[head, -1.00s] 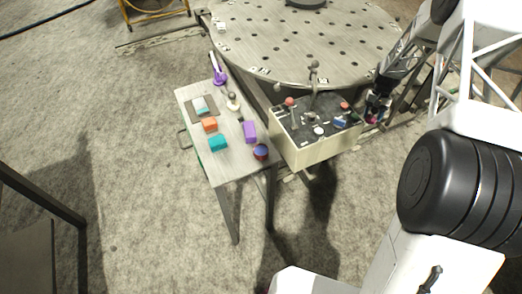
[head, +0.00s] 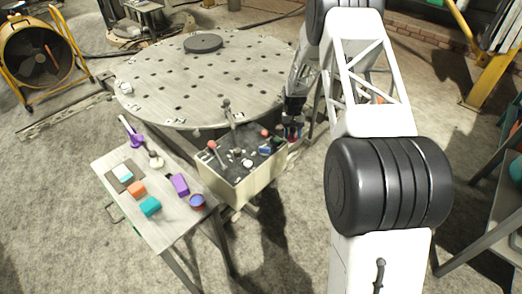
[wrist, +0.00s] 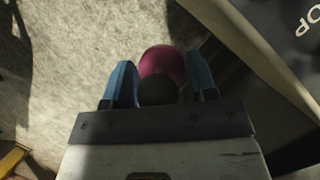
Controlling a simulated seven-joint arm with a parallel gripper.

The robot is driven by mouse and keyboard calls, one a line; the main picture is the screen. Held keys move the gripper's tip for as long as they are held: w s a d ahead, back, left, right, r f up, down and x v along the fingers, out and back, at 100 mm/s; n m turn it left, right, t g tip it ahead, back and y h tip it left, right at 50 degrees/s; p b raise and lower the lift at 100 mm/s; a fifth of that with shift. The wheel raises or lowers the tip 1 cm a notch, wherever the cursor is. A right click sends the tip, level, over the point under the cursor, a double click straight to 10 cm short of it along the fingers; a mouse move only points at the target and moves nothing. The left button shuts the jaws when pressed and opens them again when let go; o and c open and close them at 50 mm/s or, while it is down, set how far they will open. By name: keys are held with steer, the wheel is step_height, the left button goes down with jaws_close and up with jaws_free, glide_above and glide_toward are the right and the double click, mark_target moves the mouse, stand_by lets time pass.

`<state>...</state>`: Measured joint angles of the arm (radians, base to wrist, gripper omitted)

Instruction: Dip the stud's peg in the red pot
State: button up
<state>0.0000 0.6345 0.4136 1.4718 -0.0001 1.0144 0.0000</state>
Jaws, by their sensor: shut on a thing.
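My gripper (head: 292,130) hangs just beyond the right side of the control box. In the wrist view its two blue fingers (wrist: 160,86) are shut on a rounded piece, taken as the stud (wrist: 163,64), with a magenta ball end and a dark round part between the fingers. Its peg cannot be made out.
The small table (head: 172,228) also bears a purple block (head: 180,184), a teal block (head: 150,206), an orange block (head: 137,189) and a pale knobbed piece (head: 155,160). The control box (head: 238,190), with upright levers, stands between table and gripper. A large perforated disc (head: 190,75) lies behind.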

steer(key=shift+r, duration=0.1)
stand_by(0.4)
steer(key=shift+w+r, duration=0.2)
steer(key=shift+r, duration=0.35)
step_height(320, 180, up, 10)
steer(key=w+a+m, duration=0.2)
steer(key=a, duration=0.1)
steer(key=s+a+r+y, duration=0.1)
steer(key=s+a+r, duration=0.4)
steer(key=a+r, duration=0.25)
steer(key=s+a+r, duration=0.2)
steer(key=s+a, duration=1.5)
steer(key=a, duration=0.1)
steer(key=s+a+n, duration=0.1)
steer(key=s+a, duration=0.3)
steer(key=s, duration=0.6)
steer(key=s+a+r+n+h, duration=0.1)
steer(key=s+a, duration=0.3)
steer(key=s, duration=0.6)
steer(key=shift+a, duration=0.35)
